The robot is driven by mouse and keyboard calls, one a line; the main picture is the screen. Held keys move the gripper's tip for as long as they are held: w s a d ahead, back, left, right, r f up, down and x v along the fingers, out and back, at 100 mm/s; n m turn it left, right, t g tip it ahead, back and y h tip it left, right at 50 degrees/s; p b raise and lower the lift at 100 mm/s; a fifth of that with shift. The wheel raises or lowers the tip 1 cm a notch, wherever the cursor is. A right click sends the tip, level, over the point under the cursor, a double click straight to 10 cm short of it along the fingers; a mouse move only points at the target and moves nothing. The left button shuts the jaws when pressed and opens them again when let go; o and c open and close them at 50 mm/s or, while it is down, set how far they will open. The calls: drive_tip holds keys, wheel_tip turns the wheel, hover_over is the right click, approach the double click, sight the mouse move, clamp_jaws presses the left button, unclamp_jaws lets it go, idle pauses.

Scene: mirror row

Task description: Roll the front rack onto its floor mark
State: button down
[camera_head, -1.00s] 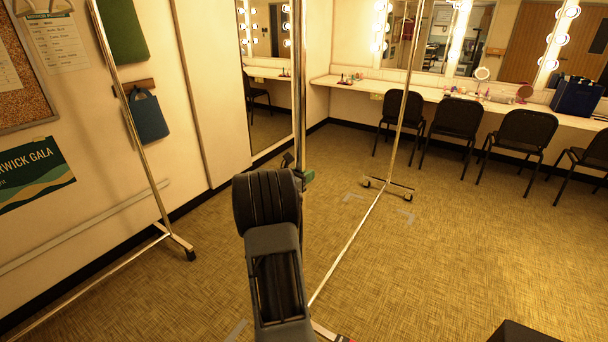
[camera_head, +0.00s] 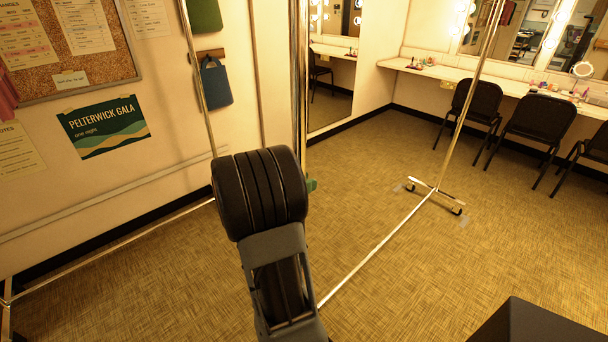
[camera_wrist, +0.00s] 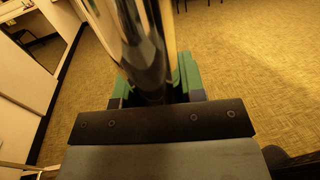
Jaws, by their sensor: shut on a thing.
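The front rack is a chrome frame with a near post (camera_head: 299,70), a low floor rail (camera_head: 375,255) and a far post (camera_head: 467,95) on a wheeled foot. My gripper (camera_wrist: 158,84) is shut on the near post; its green pads sit on both sides of it in the wrist view. In the head view my arm hides most of the gripper, with a bit of green beside the post. Grey tape corners of the floor mark (camera_head: 464,221) lie close by the two ends of the far foot (camera_head: 436,196). The rack's near foot and any tape there are hidden.
Another chrome rack (camera_head: 110,248) stands along the left wall under a poster (camera_head: 103,126). A tall mirror (camera_head: 331,65) and a counter (camera_head: 480,76) with black chairs (camera_head: 470,108) are behind. A dark box shape (camera_head: 535,322) is at lower right. The middle floor is clear.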

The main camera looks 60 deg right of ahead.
drive_tip(key=shift+w+a, duration=0.1)
drive_tip(key=shift+a, duration=0.3)
drive_tip(key=c, duration=0.7)
unclamp_jaws()
drive_tip(key=v, duration=1.3)
drive_tip(key=shift+w+a+b, duration=0.15)
drive_tip(key=shift+a+b, duration=0.2)
drive_tip(key=shift+b, duration=0.05)
